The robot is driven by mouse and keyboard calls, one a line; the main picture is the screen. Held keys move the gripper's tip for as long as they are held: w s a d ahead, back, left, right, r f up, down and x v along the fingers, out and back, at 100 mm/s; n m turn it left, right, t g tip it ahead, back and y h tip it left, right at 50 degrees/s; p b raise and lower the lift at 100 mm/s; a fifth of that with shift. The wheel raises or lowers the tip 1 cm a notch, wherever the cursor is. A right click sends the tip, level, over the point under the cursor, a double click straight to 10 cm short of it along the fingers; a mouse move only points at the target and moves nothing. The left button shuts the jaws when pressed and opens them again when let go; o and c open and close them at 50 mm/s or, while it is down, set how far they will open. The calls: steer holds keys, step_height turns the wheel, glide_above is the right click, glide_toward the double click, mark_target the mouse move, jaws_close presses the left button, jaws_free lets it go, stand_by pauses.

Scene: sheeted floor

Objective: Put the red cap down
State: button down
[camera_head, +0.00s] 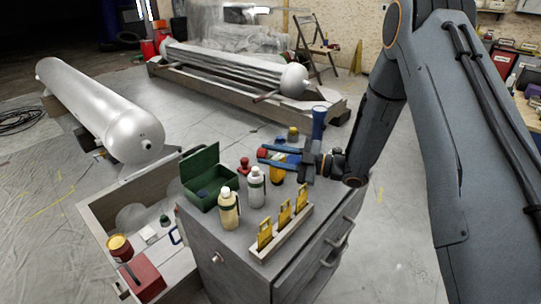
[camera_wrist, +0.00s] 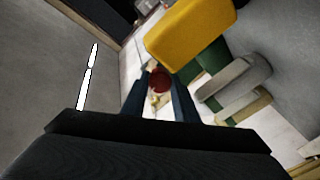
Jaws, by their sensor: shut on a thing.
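The red cap (camera_head: 262,154) is at the tips of my gripper (camera_head: 265,158) in the head view, above the grey cabinet top (camera_head: 228,238). My gripper's blue fingers reach left and are shut on the cap. In the wrist view, the dark red round cap (camera_wrist: 161,80) sits between the two finger ends (camera_wrist: 160,92). The fingers hide part of its sides. I cannot tell how far its underside is from the surface.
A green open box (camera_head: 205,190), a white bottle (camera_head: 257,188), a cream bottle (camera_head: 229,210) and a small red object (camera_head: 244,165) stand close by. A rack (camera_head: 281,232) with yellow pieces stands in front.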

steer(key=shift+f, duration=0.4)
steer(key=shift+f+b, duration=0.2)
steer(key=shift+b, duration=0.1)
